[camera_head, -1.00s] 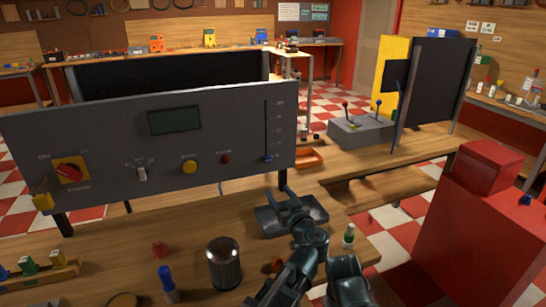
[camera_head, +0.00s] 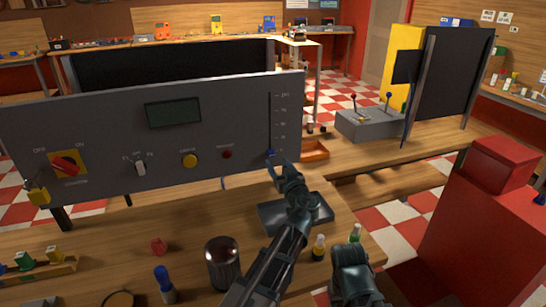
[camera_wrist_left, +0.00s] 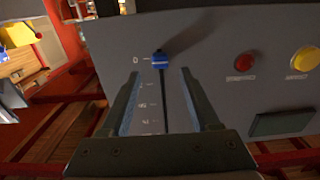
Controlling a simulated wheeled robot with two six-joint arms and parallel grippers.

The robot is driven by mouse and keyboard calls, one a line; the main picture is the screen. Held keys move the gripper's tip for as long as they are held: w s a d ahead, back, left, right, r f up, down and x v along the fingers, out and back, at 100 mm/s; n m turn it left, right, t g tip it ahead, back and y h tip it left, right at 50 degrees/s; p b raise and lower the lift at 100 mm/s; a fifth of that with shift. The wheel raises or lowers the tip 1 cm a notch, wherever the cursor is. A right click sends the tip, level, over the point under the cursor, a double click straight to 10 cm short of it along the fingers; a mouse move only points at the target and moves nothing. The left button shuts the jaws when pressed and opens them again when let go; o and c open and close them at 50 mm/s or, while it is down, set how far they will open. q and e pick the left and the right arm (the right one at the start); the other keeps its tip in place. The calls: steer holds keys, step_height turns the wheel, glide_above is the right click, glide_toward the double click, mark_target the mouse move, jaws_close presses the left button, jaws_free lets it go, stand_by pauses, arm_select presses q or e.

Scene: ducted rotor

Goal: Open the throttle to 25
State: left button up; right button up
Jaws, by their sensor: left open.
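The throttle is a vertical slot with a scale on the right side of the grey control panel (camera_head: 110,122). Its blue slider knob (camera_head: 269,153) is at the bottom of the slot. In the left wrist view, where the panel appears upside down, the blue knob (camera_wrist_left: 158,60) is at the 0 mark. My left gripper (camera_head: 279,164) is close in front of the knob. In the left wrist view my left gripper (camera_wrist_left: 160,74) is open, with its fingers on either side of the slot and the knob just by the fingertips, between their lines. Contact is not visible.
The panel also has a red rotary switch (camera_head: 66,166), a toggle (camera_head: 140,168), a yellow button (camera_head: 190,160), a red button (camera_head: 227,154) and a display (camera_head: 173,112). A dark cylinder (camera_head: 222,264) and small bottles stand on the bench. A red cabinet (camera_head: 480,230) is at right.

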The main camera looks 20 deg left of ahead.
mark_target(272, 155)
arm_select(q)
steer(key=shift+x, duration=2.75)
jaws_close()
